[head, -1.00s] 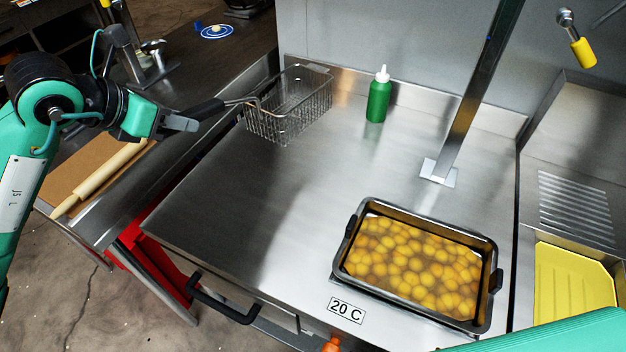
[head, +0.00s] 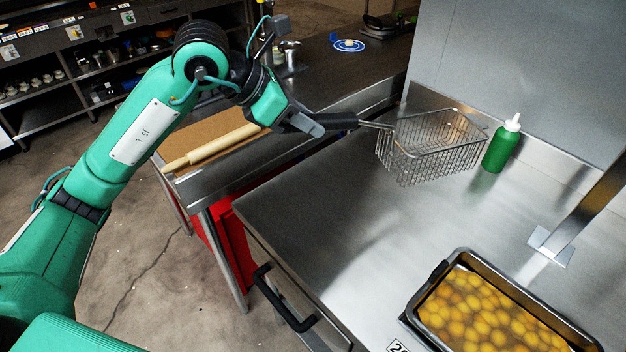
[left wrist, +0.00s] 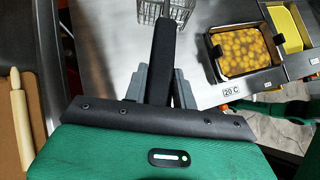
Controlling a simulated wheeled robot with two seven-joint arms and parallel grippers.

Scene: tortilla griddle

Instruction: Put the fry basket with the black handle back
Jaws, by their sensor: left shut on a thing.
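The wire fry basket (head: 432,150) is at the back left of the steel counter, just left of the green bottle in the head view. Its black handle (head: 338,121) points left toward my arm. My left gripper (head: 318,126) is shut on this handle. In the left wrist view the black handle (left wrist: 164,50) runs up between the fingers, and part of the basket (left wrist: 165,9) shows at the top edge. I cannot tell whether the basket touches the counter or hangs just above it.
A green bottle (head: 501,146) stands beside the basket. A black-rimmed pan (head: 418,303) with yellow round pieces in liquid is at the front right. A slanted metal post (head: 583,216) rises behind it. A rolling pin (head: 212,148) lies on a board at left. The counter's middle is clear.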

